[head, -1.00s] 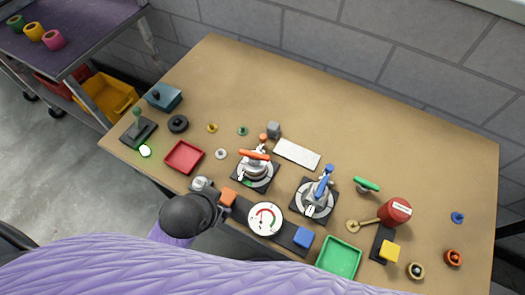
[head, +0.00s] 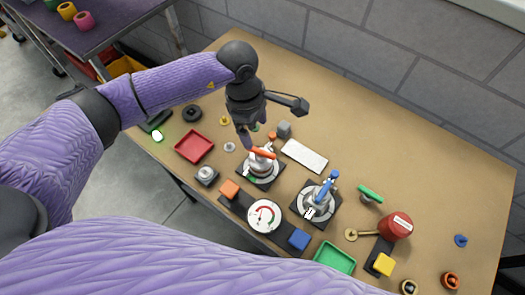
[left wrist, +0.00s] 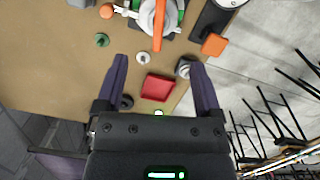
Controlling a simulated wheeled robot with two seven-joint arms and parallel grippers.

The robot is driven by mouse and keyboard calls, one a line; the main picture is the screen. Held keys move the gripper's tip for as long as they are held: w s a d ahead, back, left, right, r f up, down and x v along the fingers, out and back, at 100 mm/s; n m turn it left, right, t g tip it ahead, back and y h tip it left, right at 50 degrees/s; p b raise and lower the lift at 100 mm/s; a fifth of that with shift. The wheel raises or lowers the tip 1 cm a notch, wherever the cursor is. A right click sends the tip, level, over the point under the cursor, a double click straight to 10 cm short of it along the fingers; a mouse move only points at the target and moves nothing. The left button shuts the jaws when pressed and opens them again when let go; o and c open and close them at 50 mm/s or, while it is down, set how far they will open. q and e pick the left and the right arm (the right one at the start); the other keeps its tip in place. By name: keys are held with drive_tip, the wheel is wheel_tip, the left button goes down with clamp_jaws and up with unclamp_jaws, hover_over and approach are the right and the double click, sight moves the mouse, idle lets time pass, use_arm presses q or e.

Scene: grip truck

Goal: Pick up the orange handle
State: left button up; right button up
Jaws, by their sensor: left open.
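The orange handle (head: 263,153) is a bar on top of a silver valve (head: 260,168) on a dark square base, left of the table's middle. It also shows at the top of the left wrist view (left wrist: 158,28). My left gripper (head: 251,138) points down just behind the handle in the head view, its purple fingers close to it and partly hidden by the hand. In the left wrist view its two fingers (left wrist: 159,62) are spread wide with nothing between the tips, and the handle lies beyond them. My right gripper is not in view.
A blue-handled valve (head: 320,195) stands to the right. The table's far right is mostly clear.

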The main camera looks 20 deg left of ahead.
sight(261, 151)
use_arm(q)
drive_tip(key=f, duration=0.3)
drive_tip(key=d+f+b, duration=0.1)
drive_tip(key=f, duration=0.2)
drive_tip(key=f+b, duration=0.1)
drive_tip(key=f, duration=0.2)
drive_tip(key=shift+d+f, duration=0.15)
drive_tip(key=shift+f, duration=0.15)
clamp_jaws()
